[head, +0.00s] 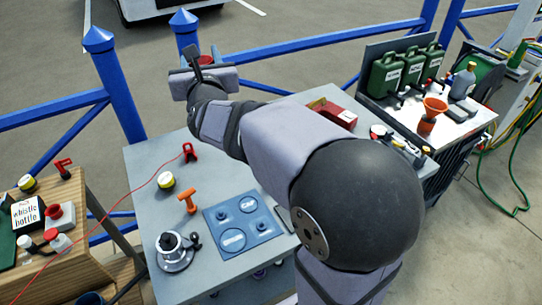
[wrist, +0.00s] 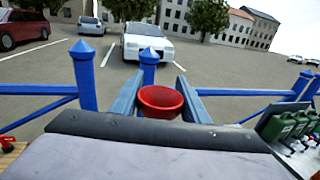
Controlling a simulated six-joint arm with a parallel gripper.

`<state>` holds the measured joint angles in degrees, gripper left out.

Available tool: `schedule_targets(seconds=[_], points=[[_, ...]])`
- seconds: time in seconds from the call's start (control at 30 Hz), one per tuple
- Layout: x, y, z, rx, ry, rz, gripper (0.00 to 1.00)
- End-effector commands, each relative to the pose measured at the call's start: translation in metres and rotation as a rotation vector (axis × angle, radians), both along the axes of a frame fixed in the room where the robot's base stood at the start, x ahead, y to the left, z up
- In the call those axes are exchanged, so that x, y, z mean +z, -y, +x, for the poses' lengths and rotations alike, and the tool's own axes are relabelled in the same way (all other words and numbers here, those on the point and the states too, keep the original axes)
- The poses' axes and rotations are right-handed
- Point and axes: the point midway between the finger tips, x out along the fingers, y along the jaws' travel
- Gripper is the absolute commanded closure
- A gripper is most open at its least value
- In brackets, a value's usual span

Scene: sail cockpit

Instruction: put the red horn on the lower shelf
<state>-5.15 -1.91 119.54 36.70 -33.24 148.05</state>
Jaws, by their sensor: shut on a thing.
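My gripper (head: 203,74) is raised above the far side of the grey table, near the blue railing. It is shut on the red horn (wrist: 161,100), whose round open mouth shows between the two fingers in the wrist view. In the head view only a bit of its red rim (head: 206,59) shows behind the gripper. The horn's lower part is hidden. The lower shelf cannot be clearly made out; a few small things (head: 259,274) show below the front edge of the grey table.
The grey table (head: 148,160) bears a blue panel (head: 241,225), an orange-handled tool (head: 187,201), a winch (head: 174,250) and a red box (head: 334,112). A wooden stand (head: 68,195) with bottles is left. Green cans (head: 386,73) stand right. Blue railing (head: 320,42) runs behind.

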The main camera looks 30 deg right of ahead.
Motion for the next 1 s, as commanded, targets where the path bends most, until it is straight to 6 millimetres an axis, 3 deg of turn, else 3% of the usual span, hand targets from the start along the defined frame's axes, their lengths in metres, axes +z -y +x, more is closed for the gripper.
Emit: schedule_targets(seconds=[0.03, 0.2, 0.47, 0.6, 0.67, 0.83, 1.0], points=[[-0.035, -0.001, 0.004, 0.001, -0.009, -0.002, 0.84], [-0.111, -0.003, 0.017, 0.003, -0.008, -0.001, 0.84], [-0.222, 0.003, 0.041, -0.040, -0.006, 0.001, 0.84], [-0.268, 0.023, 0.053, -0.137, -0.001, 0.003, 0.84], [-0.275, 0.038, 0.056, -0.208, 0.003, 0.003, 0.84], [-0.252, 0.078, 0.047, -0.400, 0.007, 0.005, 0.84], [-0.230, 0.108, 0.026, -0.556, 0.004, 0.004, 0.84]])
